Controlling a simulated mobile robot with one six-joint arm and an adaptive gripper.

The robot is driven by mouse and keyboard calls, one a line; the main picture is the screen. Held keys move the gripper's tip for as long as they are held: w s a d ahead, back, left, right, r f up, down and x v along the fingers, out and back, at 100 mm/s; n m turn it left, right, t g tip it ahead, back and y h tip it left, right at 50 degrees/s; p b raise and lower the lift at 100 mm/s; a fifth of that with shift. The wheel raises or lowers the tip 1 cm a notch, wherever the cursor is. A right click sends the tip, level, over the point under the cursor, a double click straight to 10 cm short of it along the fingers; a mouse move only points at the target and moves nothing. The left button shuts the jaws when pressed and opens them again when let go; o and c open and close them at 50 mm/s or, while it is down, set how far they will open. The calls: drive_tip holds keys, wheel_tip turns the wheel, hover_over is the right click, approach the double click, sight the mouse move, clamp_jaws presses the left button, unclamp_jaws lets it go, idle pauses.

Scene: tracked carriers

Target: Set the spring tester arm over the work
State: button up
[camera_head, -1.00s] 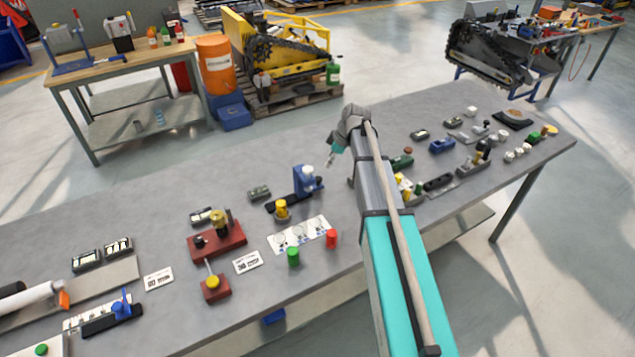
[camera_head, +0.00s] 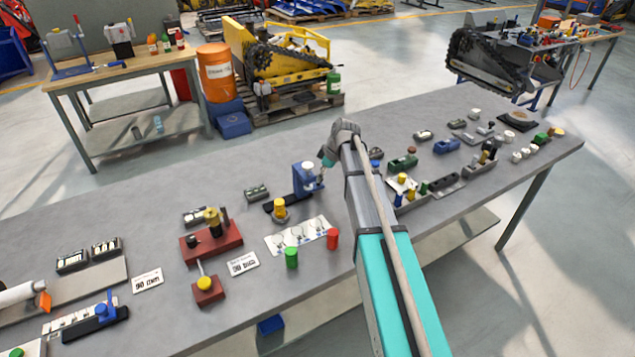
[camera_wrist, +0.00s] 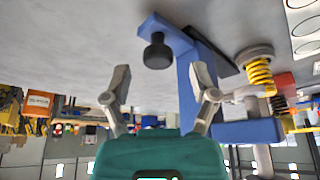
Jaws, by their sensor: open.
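The spring tester (camera_head: 304,178) is a blue upright frame on a dark base, standing mid-bench. A yellow spring piece (camera_head: 280,207) with a pale ring stands at the near left end of that base. My gripper (camera_head: 325,164) is just right of the blue frame. In the wrist view, my gripper (camera_wrist: 160,88) is open, with nothing seen held between its fingers. The blue frame (camera_wrist: 187,85) passes close by the right finger, and contact cannot be told. A black knob (camera_wrist: 157,52) shows beyond the fingertips. The yellow coil (camera_wrist: 260,76) is to the right.
A white card with ring pictures (camera_head: 302,236), a green cylinder (camera_head: 291,257) and a red cylinder (camera_head: 333,239) lie nearer the bench edge. A red fixture (camera_head: 211,240) stands left. Trays with small parts (camera_head: 411,194) crowd the right. Bare bench lies behind the tester.

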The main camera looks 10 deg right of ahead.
drive_tip(key=shift+b+x, duration=0.55)
drive_tip(key=shift+x, duration=0.3)
clamp_jaws()
